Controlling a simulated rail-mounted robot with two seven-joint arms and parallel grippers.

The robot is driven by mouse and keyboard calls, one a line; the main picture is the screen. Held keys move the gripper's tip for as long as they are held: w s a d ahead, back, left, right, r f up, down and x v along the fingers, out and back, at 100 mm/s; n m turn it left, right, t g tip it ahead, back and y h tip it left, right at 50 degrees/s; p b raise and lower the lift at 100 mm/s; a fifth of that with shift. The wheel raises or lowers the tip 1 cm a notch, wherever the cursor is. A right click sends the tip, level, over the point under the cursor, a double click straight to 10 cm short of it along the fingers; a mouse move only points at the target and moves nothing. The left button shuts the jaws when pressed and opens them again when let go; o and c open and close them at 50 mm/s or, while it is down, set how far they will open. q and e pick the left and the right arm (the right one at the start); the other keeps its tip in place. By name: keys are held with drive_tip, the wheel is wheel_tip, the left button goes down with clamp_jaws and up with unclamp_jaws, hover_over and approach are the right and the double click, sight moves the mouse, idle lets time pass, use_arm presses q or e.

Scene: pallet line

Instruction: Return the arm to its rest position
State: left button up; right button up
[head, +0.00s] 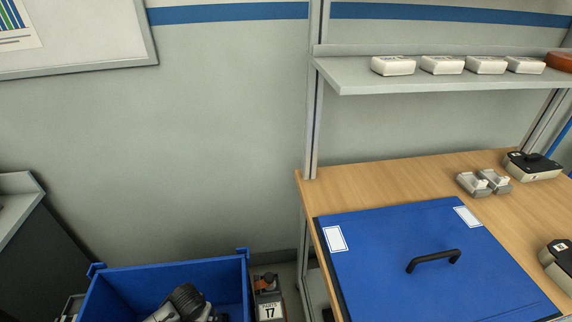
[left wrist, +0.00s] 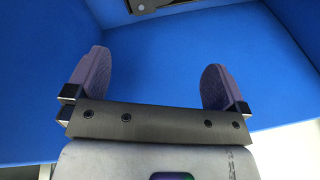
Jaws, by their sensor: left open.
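My left gripper (left wrist: 156,78) is open in the left wrist view, with its two purple-grey finger pads apart and nothing between them. Blue walls surround it, which fits the blue bin (head: 246,284) at the bottom of the head view. In the head view a grey and black shape, which looks like part of my left arm, is inside that bin; the fingers cannot be made out there. A dark object (left wrist: 165,7) with a light round spot is cut off at the top of the left wrist view. My right gripper is in neither view.
A wooden workbench (head: 400,173) on the right holds a blue lid-like panel (head: 390,235) with a black handle (head: 433,260), and several small devices. A shelf (head: 365,78) with white boxes hangs above. A labelled box (head: 268,295) stands beside the bin. The wall space above the bin is clear.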

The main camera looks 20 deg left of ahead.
use_arm(q)
drive_tip(key=s+d+r+m+t+p, duration=0.2)
drive_tip(key=d+r+m+t, duration=0.35)
drive_tip(key=d+r, duration=0.7)
drive_tip(key=s+d+r+g+h+p, duration=0.15)
drive_tip(key=s+d, duration=0.25)
drive_tip(key=s, duration=0.4)
drive_tip(key=s+d+r+g+h+p, duration=0.1)
drive_tip(key=s+d+r+g+p, duration=0.15)
drive_tip(key=s, duration=0.45)
wheel_tip(320, 180, up, 36)
drive_tip(key=p, duration=3.7)
drive_tip(key=shift+s+d+t, duration=0.2)
drive_tip(key=shift+s+t, duration=0.15)
drive_tip(key=shift+s, duration=0.05)
drive_tip(key=shift+r+n, duration=0.1)
drive_tip(key=shift+n, duration=0.15)
